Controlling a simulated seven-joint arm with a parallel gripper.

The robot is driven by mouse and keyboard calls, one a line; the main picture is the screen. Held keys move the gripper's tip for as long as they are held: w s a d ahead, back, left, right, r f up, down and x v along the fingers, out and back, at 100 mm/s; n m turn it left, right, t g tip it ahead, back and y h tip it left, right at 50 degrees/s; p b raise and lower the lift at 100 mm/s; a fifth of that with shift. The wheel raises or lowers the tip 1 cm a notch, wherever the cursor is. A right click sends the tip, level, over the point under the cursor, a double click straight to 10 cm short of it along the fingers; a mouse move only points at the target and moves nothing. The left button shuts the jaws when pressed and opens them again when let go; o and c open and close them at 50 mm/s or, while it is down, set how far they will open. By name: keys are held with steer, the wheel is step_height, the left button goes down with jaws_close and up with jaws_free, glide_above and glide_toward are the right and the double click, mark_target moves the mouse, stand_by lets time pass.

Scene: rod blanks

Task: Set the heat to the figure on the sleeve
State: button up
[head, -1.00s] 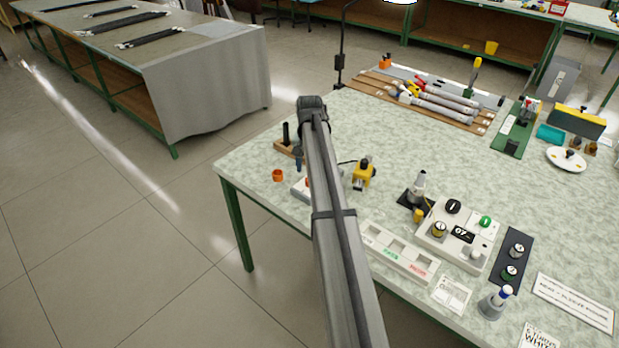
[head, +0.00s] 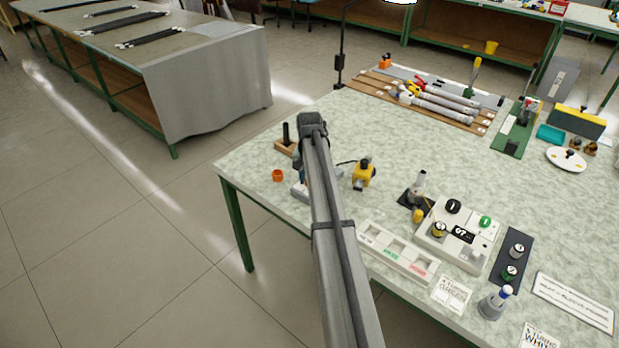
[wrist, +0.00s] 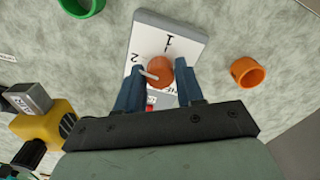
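The heat control is a white box (wrist: 185,32) with the figures 1 and 2 and an orange-brown knob (wrist: 159,69) in the wrist view. The knob has a pale pointer toward its lower left. In the head view the box (head: 302,192) sits at the table's near left edge, partly behind my arm. My gripper (wrist: 159,87) is open, its blue fingers on either side of the knob's near part; I cannot tell whether they touch it. Lettering below the knob is partly hidden by the fingers. I cannot make out a figure on any sleeve.
An orange ring (wrist: 247,72) lies right of the box and a green ring (wrist: 80,5) beyond it to the left. A yellow-and-black device (head: 363,173) stands close by. Grey tubes (head: 447,103) lie on boards at the back. A white control panel (head: 460,233) stands at the right.

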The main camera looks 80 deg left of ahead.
jaws_close()
steer(key=shift+n, duration=0.8)
steer(key=shift+o, duration=2)
jaws_free()
steer(key=shift+r, duration=0.1)
step_height(320, 180, up, 14)
steer(key=shift+f, duration=0.2)
